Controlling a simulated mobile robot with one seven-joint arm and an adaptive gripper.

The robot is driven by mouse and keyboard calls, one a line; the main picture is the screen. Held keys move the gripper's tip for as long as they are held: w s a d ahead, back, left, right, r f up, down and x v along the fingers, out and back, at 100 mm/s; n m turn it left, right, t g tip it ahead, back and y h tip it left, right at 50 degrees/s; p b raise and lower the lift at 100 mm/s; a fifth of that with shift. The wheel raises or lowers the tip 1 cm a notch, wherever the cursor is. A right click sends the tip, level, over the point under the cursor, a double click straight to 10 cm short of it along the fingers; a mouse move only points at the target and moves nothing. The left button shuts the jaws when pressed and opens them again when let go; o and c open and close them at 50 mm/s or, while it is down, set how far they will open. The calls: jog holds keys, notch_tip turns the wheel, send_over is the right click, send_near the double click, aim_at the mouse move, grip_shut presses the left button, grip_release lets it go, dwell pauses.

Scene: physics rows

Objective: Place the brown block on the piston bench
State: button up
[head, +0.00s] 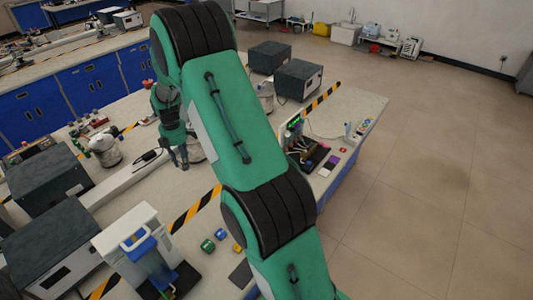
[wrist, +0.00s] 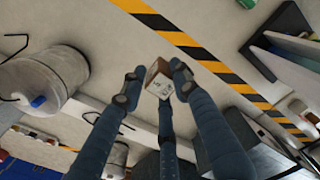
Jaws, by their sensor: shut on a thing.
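My gripper (wrist: 157,78) is shut on a small brown block (wrist: 159,80) with a white marked face. My gripper also shows in the head view (head: 181,160), left of my green arm, over the long pale bench (head: 205,262). The block cannot be made out there. I cannot tell which bench section is the piston bench. A white stand with a blue handle (head: 128,232) stands on the near part of this bench.
Black-and-yellow tape (head: 196,212) crosses the bench; it also shows in the wrist view (wrist: 190,48). A pale cylinder (head: 106,150) and dark instrument boxes (head: 45,184) stand at the left. Small green and yellow blocks (head: 207,245) lie near the front. My arm hides the bench's middle.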

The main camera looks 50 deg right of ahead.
jog(key=s+d+m, duration=0.2)
jog(key=s+d, duration=0.1)
jog(key=d, duration=0.5)
jog(key=s+d+m, duration=0.1)
jog(key=s+d, duration=0.2)
jog(key=d, duration=0.5)
notch_tip(320, 180, down, 18)
jog(key=shift+a+f, duration=0.1)
jog(key=shift+a, duration=0.05)
jog(key=shift+m, duration=0.3)
jog(key=m, duration=0.6)
jog(key=shift+s+m+b, duration=0.15)
jog(key=shift+m+b, duration=0.15)
jog(key=shift+b, duration=0.05)
jog(key=m, duration=0.3)
jog(key=shift+m, duration=0.4)
jog(key=m, duration=0.3)
jog(key=shift+s+m, duration=0.1)
jog(key=shift+m, duration=0.2)
